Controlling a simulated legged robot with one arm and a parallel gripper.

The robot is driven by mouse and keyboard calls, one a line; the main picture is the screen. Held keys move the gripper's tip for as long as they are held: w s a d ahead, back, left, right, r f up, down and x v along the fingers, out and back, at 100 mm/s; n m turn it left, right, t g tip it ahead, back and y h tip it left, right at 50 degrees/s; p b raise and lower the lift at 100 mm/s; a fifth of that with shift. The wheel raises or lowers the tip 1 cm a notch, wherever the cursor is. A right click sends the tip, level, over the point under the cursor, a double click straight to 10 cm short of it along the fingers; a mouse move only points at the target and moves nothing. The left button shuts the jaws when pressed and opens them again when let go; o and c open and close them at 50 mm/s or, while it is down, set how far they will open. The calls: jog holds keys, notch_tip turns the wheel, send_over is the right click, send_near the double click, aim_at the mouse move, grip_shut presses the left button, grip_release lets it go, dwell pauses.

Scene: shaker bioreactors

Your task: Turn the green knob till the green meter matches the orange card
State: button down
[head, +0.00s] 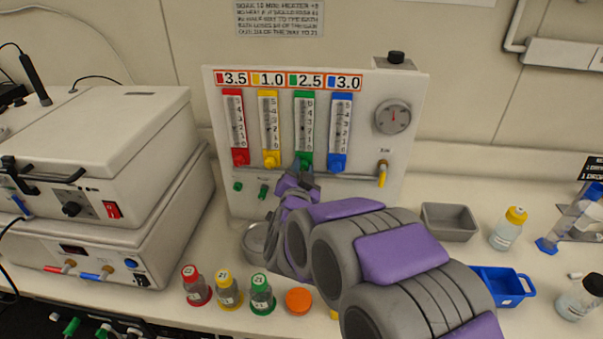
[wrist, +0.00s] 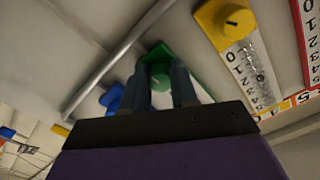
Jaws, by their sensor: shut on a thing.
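The white meter panel (head: 370,200) stands against the wall with red, yellow, green and blue meters. The green meter (head: 304,118) sits above the green knob (head: 304,160). The orange card strip (head: 288,80) along the top reads 3.5, 1.0, 2.5 and 3.0, with 2.5 by the green square. In the wrist view my gripper (wrist: 163,75) has its fingers on both sides of the green knob (wrist: 158,55), shut on it. In the head view my gripper (head: 303,178) reaches up to the knob from below. The green meter's reading is too small to tell.
The yellow knob (wrist: 225,22) and the blue knob (wrist: 112,98) flank the green one, and a metal rail (wrist: 115,60) runs close by. Red, yellow and green-capped bottles (head: 228,290) stand in front. A grey tray (head: 449,222) and a blue tray (head: 508,285) are at right.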

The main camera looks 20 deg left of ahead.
jog(key=shift+m, duration=0.3)
dwell(0.4)
jog(key=c, duration=0.9)
grip_release()
jog(key=shift+d, duration=0.1)
